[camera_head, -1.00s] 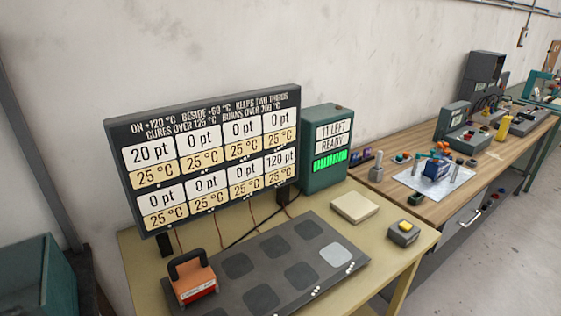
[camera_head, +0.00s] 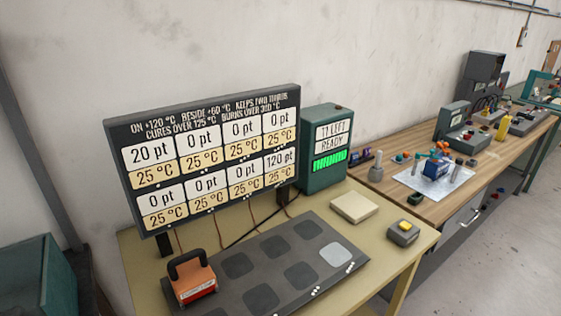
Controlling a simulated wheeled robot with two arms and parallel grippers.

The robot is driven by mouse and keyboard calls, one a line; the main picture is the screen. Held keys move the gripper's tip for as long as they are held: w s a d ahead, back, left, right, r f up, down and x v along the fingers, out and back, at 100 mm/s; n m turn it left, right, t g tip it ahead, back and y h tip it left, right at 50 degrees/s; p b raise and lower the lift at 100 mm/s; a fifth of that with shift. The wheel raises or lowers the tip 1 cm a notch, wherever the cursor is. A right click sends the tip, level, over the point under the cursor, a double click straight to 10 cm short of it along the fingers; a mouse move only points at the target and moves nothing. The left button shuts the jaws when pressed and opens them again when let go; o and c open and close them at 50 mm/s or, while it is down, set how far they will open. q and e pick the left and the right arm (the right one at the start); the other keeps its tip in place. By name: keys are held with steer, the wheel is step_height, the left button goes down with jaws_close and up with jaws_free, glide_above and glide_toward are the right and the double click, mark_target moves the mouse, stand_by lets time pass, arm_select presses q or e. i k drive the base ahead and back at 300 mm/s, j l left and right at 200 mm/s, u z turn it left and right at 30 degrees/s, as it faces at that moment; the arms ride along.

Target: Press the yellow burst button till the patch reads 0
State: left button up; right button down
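The yellow burst button (camera_head: 405,225) sits on a small grey box (camera_head: 402,234) at the right of the near table. The dark mat (camera_head: 276,292) bears several square patches; one patch (camera_head: 334,255) at its right is pale, the others dark. An orange block with a black handle (camera_head: 192,279) stands on the mat's left end. The display board (camera_head: 208,158) reads 20 pt at top left, 120 pt at bottom right and 0 pt in the other cells, all at 25 °C. The green box (camera_head: 326,148) reads 11 LEFT, READY. Neither gripper shows.
A pale flat pad (camera_head: 354,207) lies between the green box and the button. A second wooden bench (camera_head: 432,212) on the right holds tools and small parts. A teal bin (camera_head: 38,278) stands at the lower left. The table around the button box is clear.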

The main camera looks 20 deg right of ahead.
mark_target(406, 226)
steer(key=l+z, duration=0.15)
steer(key=l, duration=0.4)
steer(key=i+l+z, duration=0.1)
steer(key=l, duration=0.45)
steer(key=i+l+z, duration=0.1)
steer(key=l, duration=0.3)
steer(key=i+l+z, duration=0.1)
steer(key=l, duration=0.3)
steer(key=i+l+z, duration=0.1)
steer(key=l, duration=0.3)
steer(key=i+l+z, duration=0.1)
steer(key=l, duration=0.3)
steer(key=i+l+z, duration=0.1)
steer(key=i+l, duration=0.2)
